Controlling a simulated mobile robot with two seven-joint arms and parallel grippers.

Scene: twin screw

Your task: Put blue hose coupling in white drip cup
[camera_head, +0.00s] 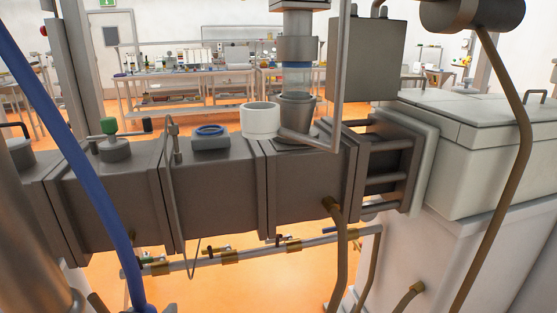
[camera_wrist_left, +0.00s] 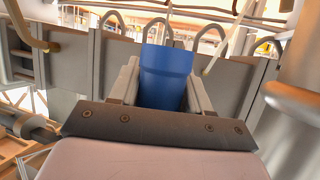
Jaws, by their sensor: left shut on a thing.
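My left gripper (camera_wrist_left: 163,85) shows in the left wrist view. Its two pale fingers are shut on the blue hose coupling (camera_wrist_left: 166,72), a smooth blue cylinder that stands up between them. I cannot make out this gripper or the held coupling in the head view. The white drip cup (camera_head: 260,121) stands upright on top of the dark machine housing, near the middle of the head view. Its rim is open at the top. My right gripper is not in view.
The row of dark housing blocks (camera_head: 215,205) carries a blue ring (camera_head: 210,130) left of the cup. A grey funnel (camera_head: 297,108) below a clear tube stands right of the cup. A thin bent pipe (camera_head: 341,75) rises nearby. A blue hose (camera_head: 78,150) crosses the left side.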

